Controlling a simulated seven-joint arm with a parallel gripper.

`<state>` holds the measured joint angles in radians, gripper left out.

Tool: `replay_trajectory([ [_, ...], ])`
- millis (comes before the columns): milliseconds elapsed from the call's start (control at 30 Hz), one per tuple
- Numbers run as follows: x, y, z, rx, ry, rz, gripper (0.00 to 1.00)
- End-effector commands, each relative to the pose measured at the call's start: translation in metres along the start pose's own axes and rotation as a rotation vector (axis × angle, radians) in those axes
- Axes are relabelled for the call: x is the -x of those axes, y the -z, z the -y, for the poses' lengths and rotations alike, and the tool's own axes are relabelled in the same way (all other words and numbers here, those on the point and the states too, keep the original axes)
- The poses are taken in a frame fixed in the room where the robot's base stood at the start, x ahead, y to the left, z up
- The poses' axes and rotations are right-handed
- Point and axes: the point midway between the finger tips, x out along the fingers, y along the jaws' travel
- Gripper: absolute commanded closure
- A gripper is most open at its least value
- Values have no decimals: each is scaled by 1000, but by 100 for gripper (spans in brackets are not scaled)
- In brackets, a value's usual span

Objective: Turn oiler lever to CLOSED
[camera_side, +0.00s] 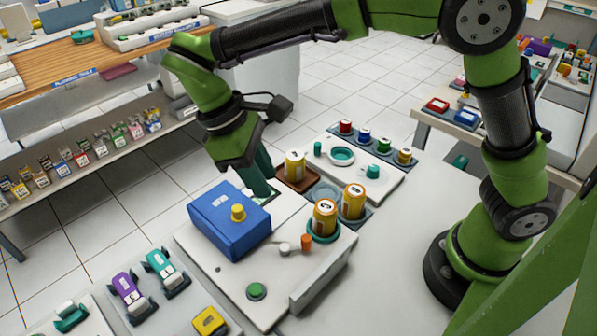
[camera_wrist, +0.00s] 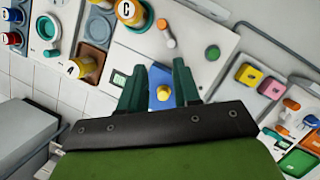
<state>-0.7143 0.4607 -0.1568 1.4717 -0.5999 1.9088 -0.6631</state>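A small lever with an orange tip (camera_side: 306,242) and a pale round pivot (camera_side: 285,249) is on the top of the white unit (camera_side: 215,268). I take it for the oiler lever; no OPEN or CLOSED marking is readable. It also shows in the wrist view, with its orange tip (camera_wrist: 162,26) above my fingers. My gripper (camera_side: 262,192) points down behind the blue box (camera_side: 222,225), apart from the lever. In the wrist view its two dark green fingers (camera_wrist: 158,68) are spread with nothing held. The blue box and its yellow knob (camera_wrist: 163,93) show between them.
Yellow lettered cans (camera_side: 325,215) stand close behind the lever, one in a green ring. A green button (camera_side: 256,291) is at the unit's front. A tray with coloured jars (camera_side: 365,165) lies behind. Purple and teal items (camera_side: 130,295) lie at front left.

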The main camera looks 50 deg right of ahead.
Motion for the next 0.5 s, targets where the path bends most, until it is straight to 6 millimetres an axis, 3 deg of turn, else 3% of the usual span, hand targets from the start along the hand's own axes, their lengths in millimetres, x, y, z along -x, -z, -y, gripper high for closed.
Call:
replay_trajectory([
  [67,11,-4,-1,15,7,9,68],
  [233,5,-10,2,46,23,39,68],
  [367,-12,-12,3,47,24,41,68],
  [500,-41,-13,4,47,24,42,68],
])
